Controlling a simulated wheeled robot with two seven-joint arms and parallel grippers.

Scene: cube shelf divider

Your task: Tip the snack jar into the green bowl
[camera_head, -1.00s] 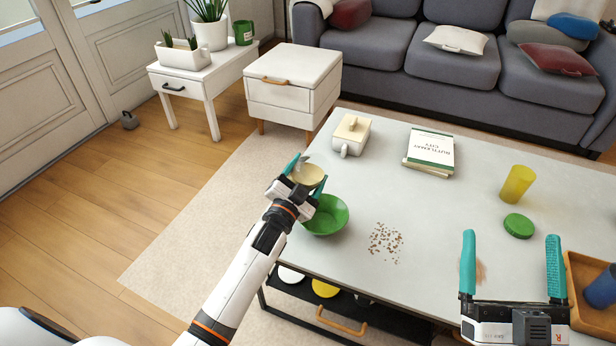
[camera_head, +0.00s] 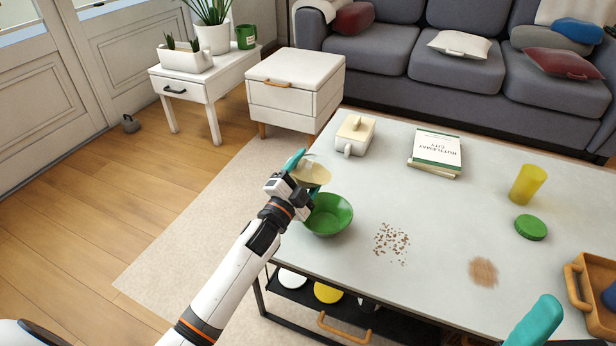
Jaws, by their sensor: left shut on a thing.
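My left gripper (camera_head: 296,186) is shut on a pale yellowish, partly see-through thing, seemingly the snack jar (camera_head: 314,174). It is held above the table's left edge, just behind the green bowl, and looks tilted; the gripper hides much of it. The green bowl (camera_head: 328,222) stands upright on the table near the left edge, its inside looking empty; the gripper covers part of its rim. A green lid (camera_head: 531,227) lies on the table at the right. One teal finger of my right gripper (camera_head: 537,322) shows at the bottom right; the rest is out of view.
Brown crumbs (camera_head: 391,243) lie right of the bowl, and a brown patch (camera_head: 483,271) farther right. A yellow cup (camera_head: 527,184), books (camera_head: 435,150), a white lidded dish (camera_head: 355,134) and a wooden tray (camera_head: 577,285) stand on the table.

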